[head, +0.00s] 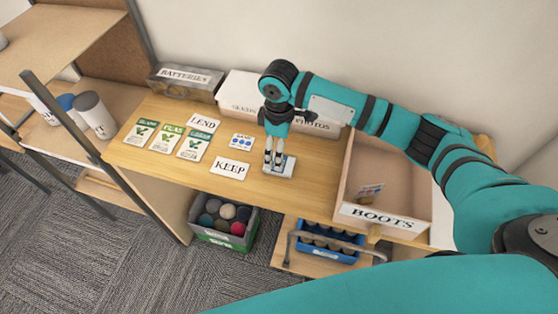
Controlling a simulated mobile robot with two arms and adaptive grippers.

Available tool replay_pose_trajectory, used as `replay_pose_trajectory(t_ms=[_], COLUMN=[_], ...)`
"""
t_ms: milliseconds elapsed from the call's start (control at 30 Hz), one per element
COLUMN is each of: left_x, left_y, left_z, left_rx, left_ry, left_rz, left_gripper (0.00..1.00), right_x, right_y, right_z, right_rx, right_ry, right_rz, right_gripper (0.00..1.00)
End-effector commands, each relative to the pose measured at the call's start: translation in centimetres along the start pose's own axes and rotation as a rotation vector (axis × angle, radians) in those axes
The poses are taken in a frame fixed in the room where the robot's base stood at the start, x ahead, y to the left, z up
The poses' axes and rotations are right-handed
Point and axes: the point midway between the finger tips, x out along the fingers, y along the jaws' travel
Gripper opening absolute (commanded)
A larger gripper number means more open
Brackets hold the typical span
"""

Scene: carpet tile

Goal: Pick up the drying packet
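A small pale packet (286,169) lies on the wooden table, its print partly hidden by my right gripper. My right gripper (274,164) points down at it; its two fingers are a little apart, with the tips at the packet. I cannot tell whether they touch it. Another small white packet with blue dots (242,141) lies to the left. A small printed packet (369,191) is in the open tray labelled BOOTS (383,218). No label readable here says which is the drying packet. My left gripper is out of view.
Cards reading LEND (203,122) and KEEP (230,170) lie near several green seed packets (194,146). A BATTERIES box (185,82) and a white box (240,98) stand behind. Below are a crate of balls (223,241) and a blue crate (328,251).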

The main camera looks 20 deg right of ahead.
Motion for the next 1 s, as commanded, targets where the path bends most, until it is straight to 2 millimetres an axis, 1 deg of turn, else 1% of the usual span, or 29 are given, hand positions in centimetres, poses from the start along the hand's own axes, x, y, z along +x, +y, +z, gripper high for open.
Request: replay_pose_trajectory(t_ms=[167, 333, 400, 500, 600, 767, 1000], left_x=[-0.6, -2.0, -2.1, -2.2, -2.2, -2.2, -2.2], left_y=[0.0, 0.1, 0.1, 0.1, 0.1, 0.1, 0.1], left_z=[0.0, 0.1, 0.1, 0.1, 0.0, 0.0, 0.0], left_rx=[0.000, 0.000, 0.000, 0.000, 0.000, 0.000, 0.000], left_ry=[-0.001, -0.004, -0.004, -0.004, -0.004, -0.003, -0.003], left_rz=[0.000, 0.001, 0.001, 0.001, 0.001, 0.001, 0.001], left_gripper=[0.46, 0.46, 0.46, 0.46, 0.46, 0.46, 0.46], right_x=[1.0, 3.3, 4.5, 5.4, 5.8, 5.8, 5.8], right_y=[-0.1, -0.2, -0.2, -0.1, -0.1, -0.1, -0.1], right_z=[0.0, 0.1, 0.1, 0.1, 0.1, 0.1, 0.1], right_rx=[-0.001, 0.000, -0.001, -0.001, -0.002, -0.002, -0.002], right_ry=[-0.002, -0.003, -0.002, 0.000, 0.000, 0.000, 0.000], right_rz=[0.000, -0.002, -0.001, 0.000, 0.001, 0.001, 0.001], right_gripper=[0.85, 0.85, 0.85, 0.85, 0.85, 0.85, 0.53])
